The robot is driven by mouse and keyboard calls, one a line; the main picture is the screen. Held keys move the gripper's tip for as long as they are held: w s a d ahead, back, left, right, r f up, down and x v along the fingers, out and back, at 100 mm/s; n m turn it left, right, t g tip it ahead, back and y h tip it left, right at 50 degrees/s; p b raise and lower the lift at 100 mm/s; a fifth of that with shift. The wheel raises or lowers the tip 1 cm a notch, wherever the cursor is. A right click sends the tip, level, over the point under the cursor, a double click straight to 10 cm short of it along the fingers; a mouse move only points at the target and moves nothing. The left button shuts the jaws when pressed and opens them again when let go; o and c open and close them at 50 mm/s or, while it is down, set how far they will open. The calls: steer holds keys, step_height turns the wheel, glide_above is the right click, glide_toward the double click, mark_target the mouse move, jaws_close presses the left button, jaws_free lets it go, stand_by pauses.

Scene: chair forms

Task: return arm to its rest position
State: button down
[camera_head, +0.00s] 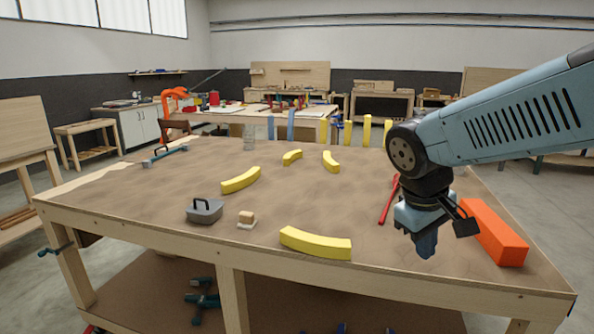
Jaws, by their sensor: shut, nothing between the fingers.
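My arm reaches in from the right edge in the head view, with its blue-grey link above the workbench (150,216). My gripper (427,246) hangs down from the dark wrist over the right front part of the bench. Its fingers are together and nothing is between them. It is in front of an orange block (496,234) on its right and a red bar (389,201) lying behind it to the left. Whether the fingertips touch the bench top cannot be told.
Curved yellow pieces (316,243) lie on the bench, another (241,180) farther back. A grey lidded box (204,210) and a small wooden block (247,218) sit front left. A clamp (165,156) lies at the back left. The bench's middle is mostly clear.

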steer(key=s+r+m+t+y, duration=0.3)
steer(key=s+r+m, duration=0.1)
steer(key=r, duration=0.1)
steer(key=shift+d+r+m+t, duration=0.25)
steer(key=shift+r+m+t, duration=0.05)
steer(key=shift+m, duration=0.1)
